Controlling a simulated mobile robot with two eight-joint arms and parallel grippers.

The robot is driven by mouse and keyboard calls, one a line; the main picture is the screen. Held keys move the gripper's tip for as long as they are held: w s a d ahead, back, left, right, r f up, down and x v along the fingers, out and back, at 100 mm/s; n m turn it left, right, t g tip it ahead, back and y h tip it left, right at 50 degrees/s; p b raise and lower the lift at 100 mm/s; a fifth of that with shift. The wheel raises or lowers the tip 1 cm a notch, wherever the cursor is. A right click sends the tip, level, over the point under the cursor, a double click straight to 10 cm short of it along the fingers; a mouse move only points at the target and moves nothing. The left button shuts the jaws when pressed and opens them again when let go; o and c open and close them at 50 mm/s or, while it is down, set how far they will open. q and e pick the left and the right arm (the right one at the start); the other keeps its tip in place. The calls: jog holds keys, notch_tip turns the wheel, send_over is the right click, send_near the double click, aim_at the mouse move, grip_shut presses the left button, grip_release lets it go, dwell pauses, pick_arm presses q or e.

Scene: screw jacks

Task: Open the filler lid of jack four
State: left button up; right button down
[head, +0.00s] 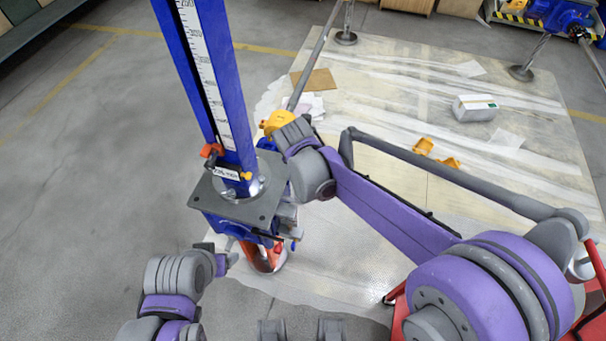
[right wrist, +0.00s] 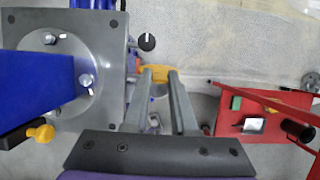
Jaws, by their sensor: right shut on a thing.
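A screw jack stands at the left in the head view, with a tall blue column (head: 240,90) carrying a white scale and a grey square plate (head: 210,195). I cannot read its label well enough to tell its number. A yellow part (right wrist: 155,73) sticks out beside the blue body in the right wrist view, at the tips of my right gripper (right wrist: 158,80). The gripper's fingers are shut on it. I cannot tell whether it is the filler lid. My left gripper (head: 226,262) is near the jack's lower front; its fingers are not clear.
A red cart or stand (right wrist: 240,122) with a green part is to the right in the right wrist view. A white box (head: 474,108) and yellow pieces (head: 424,146) lie on the pale floor sheet (head: 420,90). Open grey floor (head: 90,190) lies left.

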jog(key=shift+w+d+r, duration=0.1)
jog(key=shift+w+d, duration=0.1)
jog(key=shift+w, duration=0.35)
jog(key=shift+w+d, duration=0.2)
jog(key=shift+w, duration=0.45)
jog(key=c, duration=0.7)
grip_release()
jog(key=v, duration=1.1)
jog(key=shift+p, duration=0.35)
